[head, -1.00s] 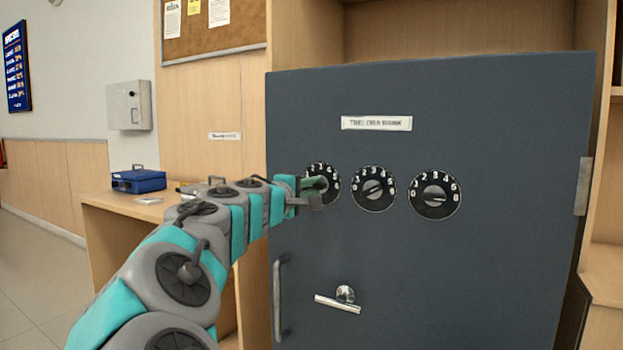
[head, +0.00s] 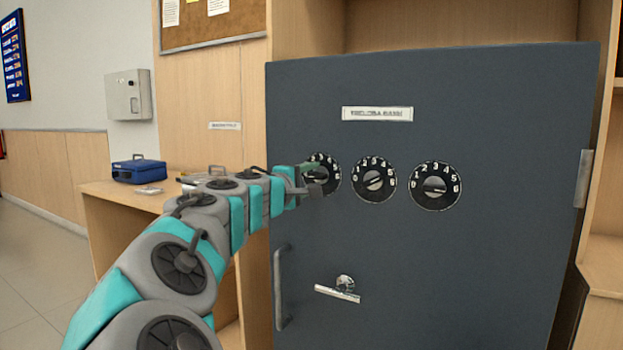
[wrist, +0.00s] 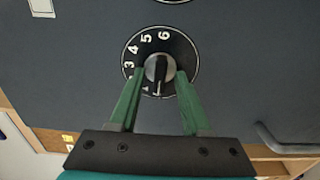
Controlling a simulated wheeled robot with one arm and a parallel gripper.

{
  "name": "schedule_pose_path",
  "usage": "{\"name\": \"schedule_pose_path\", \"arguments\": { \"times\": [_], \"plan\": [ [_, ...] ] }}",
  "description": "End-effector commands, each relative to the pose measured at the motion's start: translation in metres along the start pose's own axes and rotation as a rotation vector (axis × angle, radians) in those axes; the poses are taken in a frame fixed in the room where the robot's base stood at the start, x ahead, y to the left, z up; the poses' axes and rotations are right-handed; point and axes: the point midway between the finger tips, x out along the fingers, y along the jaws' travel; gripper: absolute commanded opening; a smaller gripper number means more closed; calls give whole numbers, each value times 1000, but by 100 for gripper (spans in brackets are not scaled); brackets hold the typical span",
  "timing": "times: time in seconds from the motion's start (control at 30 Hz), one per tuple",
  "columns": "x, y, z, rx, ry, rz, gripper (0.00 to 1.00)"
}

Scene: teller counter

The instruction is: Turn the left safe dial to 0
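The left safe dial (head: 321,160) is the leftmost of three round black dials with white numbers on the dark safe door (head: 440,270). My gripper (head: 314,178) is in front of it in the head view and hides part of its face. In the wrist view, the dial (wrist: 187,52) shows its grey knob (wrist: 158,68) between the two green fingers of my gripper (wrist: 160,72). A finger stands on each side of the knob, with what looks like a small gap. The knob's dark line points down toward the low numbers; the exact number is unclear.
The middle dial (head: 374,163) and right dial (head: 435,170) sit just to the right. A door handle (head: 282,290) and a lever (head: 338,293) are lower on the door. A desk with a blue cash box (head: 139,171) stands to the left.

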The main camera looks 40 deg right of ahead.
Motion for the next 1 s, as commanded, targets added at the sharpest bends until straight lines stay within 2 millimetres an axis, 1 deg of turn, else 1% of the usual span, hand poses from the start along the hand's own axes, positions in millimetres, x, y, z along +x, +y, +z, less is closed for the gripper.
{"name": "schedule_pose_path", "arguments": {
  "times": [0.17,0.27,0.37,0.6,0.7,0.83,1.0],
  "plan": [
    [0,0,0,0,0,0,48],
    [-4,0,0,0,1,1,48],
    [-15,0,-1,1,3,1,48],
    [-52,0,-1,1,2,1,48],
    [-64,0,-1,2,3,1,48],
    [-75,0,-1,1,2,1,48],
    [-79,0,0,0,1,0,48]
  ]
}}
